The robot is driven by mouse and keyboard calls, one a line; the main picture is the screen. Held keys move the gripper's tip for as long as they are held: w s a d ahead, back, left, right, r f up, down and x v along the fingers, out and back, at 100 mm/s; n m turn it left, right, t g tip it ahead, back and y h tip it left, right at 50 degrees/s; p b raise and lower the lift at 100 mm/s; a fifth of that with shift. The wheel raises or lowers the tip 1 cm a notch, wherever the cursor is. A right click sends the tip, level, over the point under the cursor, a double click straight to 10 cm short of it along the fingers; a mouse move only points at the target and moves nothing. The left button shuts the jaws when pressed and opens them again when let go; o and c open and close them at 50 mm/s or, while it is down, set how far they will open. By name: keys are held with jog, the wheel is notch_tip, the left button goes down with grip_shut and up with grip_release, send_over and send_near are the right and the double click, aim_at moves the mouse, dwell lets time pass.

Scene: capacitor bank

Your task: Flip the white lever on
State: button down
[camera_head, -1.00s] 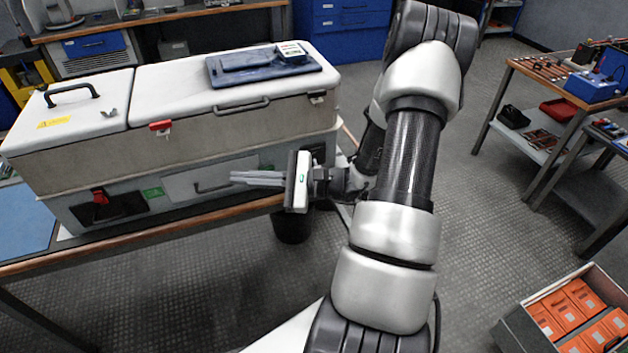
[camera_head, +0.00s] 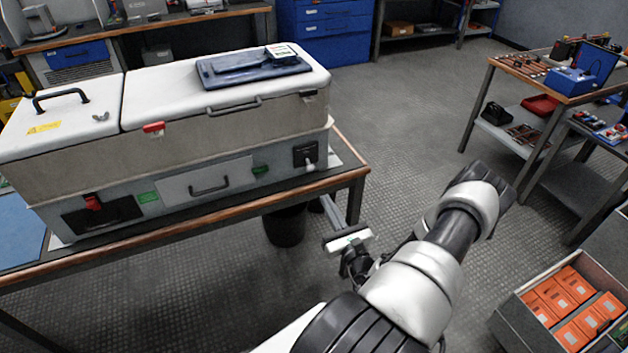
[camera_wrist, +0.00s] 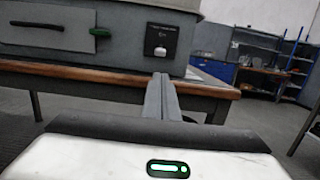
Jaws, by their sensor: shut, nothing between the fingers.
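The white lever (camera_head: 309,165) sits on a small dark panel (camera_head: 305,153) at the right end of the front face of the lower grey case (camera_head: 150,190). It points downward. In the wrist view the white lever (camera_wrist: 160,51) shows low on its dark panel (camera_wrist: 161,38), ahead of my gripper and slightly above the fingertips. My gripper (camera_wrist: 162,78) is shut and empty, its fingers pointing toward the table edge below the panel.
The wooden table edge (camera_head: 250,205) lies between my gripper and the case. A dark bin (camera_head: 286,226) stands under the table. A box of orange packs (camera_head: 570,305) is at the lower right.

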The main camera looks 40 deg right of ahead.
aim_at(309, 164)
jog(key=b+x, duration=0.1)
jog(key=x, duration=0.9)
jog(key=shift+a, duration=0.1)
jog(key=shift+s+r+p, duration=0.15)
jog(key=shift+r+p, duration=0.15)
jog(key=shift+p, duration=0.3)
jog(key=shift+f+g+y+p, duration=0.1)
jog(key=shift+g+y+p, duration=0.2)
jog(key=shift+p, duration=0.1)
